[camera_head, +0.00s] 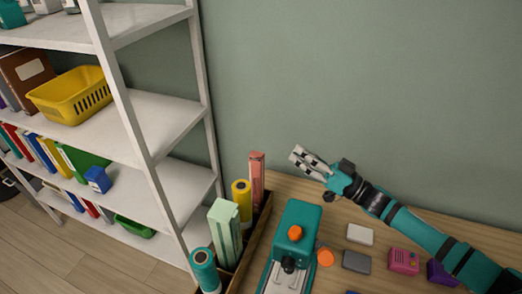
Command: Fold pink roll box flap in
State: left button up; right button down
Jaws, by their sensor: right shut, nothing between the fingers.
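The pink roll box (257,180) stands upright at the back end of a long wooden holder (257,236) near the wall. Its top end looks flat, but the flap is too small to make out. My right gripper (297,159) reaches in from the right, to the right of the box's top and apart from it in the picture. Its fingers point left and are shut with nothing between them. My left gripper does not show.
A yellow roll (241,193), a pale green box (225,232) and a teal roll (204,270) stand in the holder. A teal machine (296,232) and several small blocks sit on the wooden table (330,228). A white shelf (150,120) stands left.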

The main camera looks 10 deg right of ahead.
jog(key=f, duration=0.1)
notch_tip(320, 180, up, 3)
jog(key=p, duration=0.4)
send_over(256, 154)
jog(key=d, duration=0.2)
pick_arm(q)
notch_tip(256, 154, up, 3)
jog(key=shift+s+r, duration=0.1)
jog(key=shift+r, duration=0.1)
pick_arm(e)
jog(key=f, duration=0.1)
jog(key=s+f, duration=0.1)
jog(key=f, duration=0.2)
jog(key=shift+s, duration=0.3)
jog(key=shift+a, duration=0.1)
